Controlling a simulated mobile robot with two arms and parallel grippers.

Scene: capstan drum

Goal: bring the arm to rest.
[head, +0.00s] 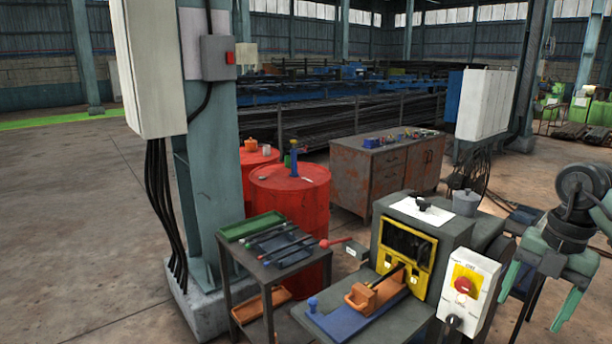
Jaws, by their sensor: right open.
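My right gripper (538,296) is at the right edge of the head view, hanging downward with its two green fingers spread apart. Nothing shows between the fingers. It is to the right of a grey machine (450,234) with a yellow-framed front opening (430,268). A white control box (482,275) with a red button on a yellow plate stands between that opening and my gripper. The gripper appears apart from the box, but the exact gap cannot be told. My left gripper is not in view.
An orange-handled piece (370,294) lies on a blue strip on the machine's front table. A small tool stand (222,252) with a green tray (250,226) is left of it. Red drums (305,200) and a rusty cabinet (362,178) stand behind. Open floor (80,230) lies at the left.

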